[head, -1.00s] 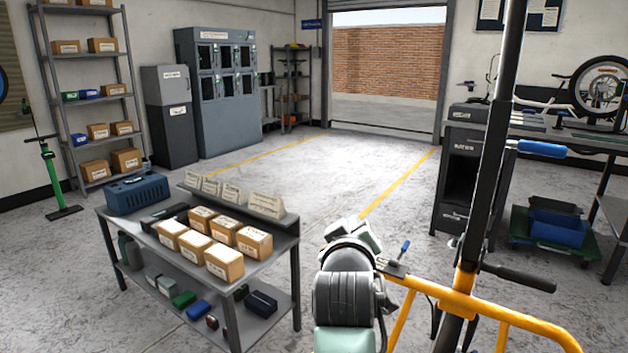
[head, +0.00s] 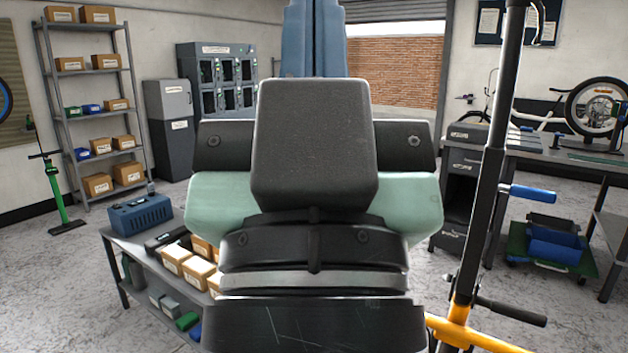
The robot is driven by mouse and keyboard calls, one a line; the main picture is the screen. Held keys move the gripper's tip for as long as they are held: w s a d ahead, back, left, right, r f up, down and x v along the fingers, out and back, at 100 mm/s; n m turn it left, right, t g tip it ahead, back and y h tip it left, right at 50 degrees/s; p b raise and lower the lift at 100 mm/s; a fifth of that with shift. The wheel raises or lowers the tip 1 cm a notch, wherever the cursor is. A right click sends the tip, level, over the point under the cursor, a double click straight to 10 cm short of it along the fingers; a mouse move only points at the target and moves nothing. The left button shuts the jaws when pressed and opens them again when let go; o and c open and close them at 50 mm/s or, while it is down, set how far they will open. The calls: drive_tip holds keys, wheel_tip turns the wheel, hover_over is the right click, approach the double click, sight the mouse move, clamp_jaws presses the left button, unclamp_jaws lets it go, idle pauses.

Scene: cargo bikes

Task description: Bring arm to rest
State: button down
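My arm is folded up close in front of the head camera and fills the middle of the view. My gripper (head: 314,38) points upward, with a wide black body and two blue-grey fingers. The fingers stand side by side at the top edge with no clear gap, so it looks shut. Their tips run out of the picture, and I see nothing held. A dark block on the wrist hides the finger bases.
The low table (head: 122,243) with cardboard boxes (head: 172,258) and a blue toolbox (head: 141,214) is partly hidden behind my arm. A black post with an orange frame (head: 462,312) stands close on the right. A workbench (head: 560,155) and shelf rack (head: 72,125) stand farther back.

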wheel_tip(320, 180, up, 22)
drive_tip(key=p, duration=2)
drive_tip(key=shift+r, duration=0.1)
